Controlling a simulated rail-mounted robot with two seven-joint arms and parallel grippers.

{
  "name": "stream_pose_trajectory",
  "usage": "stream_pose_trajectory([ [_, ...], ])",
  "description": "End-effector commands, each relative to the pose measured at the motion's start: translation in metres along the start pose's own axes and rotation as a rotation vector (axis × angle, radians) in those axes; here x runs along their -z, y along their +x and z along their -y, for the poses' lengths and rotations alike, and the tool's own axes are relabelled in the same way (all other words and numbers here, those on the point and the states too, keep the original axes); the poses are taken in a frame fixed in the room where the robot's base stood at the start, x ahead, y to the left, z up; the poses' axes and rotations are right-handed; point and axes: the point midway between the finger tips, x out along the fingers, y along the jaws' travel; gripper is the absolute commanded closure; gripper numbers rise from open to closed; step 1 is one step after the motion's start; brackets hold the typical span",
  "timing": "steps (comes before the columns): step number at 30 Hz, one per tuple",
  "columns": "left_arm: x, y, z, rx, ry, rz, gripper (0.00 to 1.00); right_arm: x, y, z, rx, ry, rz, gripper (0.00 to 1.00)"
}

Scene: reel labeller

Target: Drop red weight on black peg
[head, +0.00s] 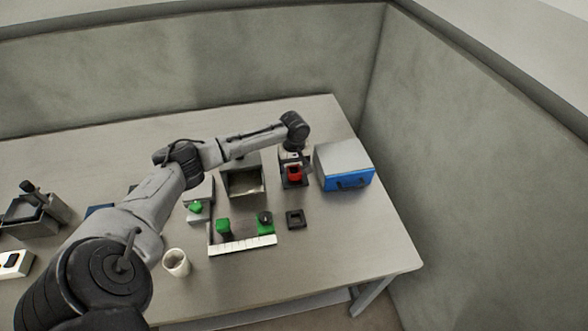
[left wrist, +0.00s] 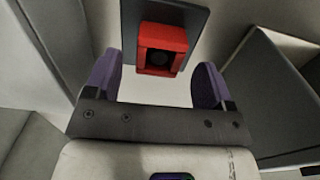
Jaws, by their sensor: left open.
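The red weight (head: 293,173) is a small square red block on a dark square base (head: 299,184) at the back right of the table. In the left wrist view the weight (left wrist: 163,32) shows a dark round centre, with a dark plate (left wrist: 193,20) behind it. My left gripper (head: 291,160) is at the weight in the head view. Its purple-tipped fingers (left wrist: 156,78) are open, and the weight appears ahead of the gap, not clamped. A separate small black square piece (head: 296,219) lies nearer the front; I cannot tell whether it has a peg. My right gripper is not in view.
A blue-and-grey box (head: 345,166) stands close right of the weight. An open grey bin (head: 243,183) is to its left. Green blocks (head: 223,226) stand by a white strip (head: 245,246); a white cup (head: 176,262) is front left. The front right table is clear.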

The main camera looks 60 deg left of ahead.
Motion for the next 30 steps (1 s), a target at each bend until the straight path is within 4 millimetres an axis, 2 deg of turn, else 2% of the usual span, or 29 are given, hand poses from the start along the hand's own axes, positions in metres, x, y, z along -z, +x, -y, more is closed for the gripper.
stream_pose_trajectory([
  [1, 0.001, -0.013, -0.001, -0.003, 0.000, -0.002, 0.23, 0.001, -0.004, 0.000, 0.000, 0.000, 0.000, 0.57],
  [6, 0.001, -0.045, -0.001, -0.003, -0.001, -0.001, 0.23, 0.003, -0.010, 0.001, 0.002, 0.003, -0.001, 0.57],
  [15, 0.000, -0.083, 0.000, -0.002, 0.000, 0.000, 0.23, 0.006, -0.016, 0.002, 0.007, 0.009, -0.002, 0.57],
  [21, 0.001, -0.092, 0.000, -0.001, -0.002, 0.000, 0.23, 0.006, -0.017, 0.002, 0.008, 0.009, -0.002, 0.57],
  [30, 0.000, -0.093, 0.000, -0.001, -0.001, 0.001, 0.23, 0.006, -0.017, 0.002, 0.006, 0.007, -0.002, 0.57],
])
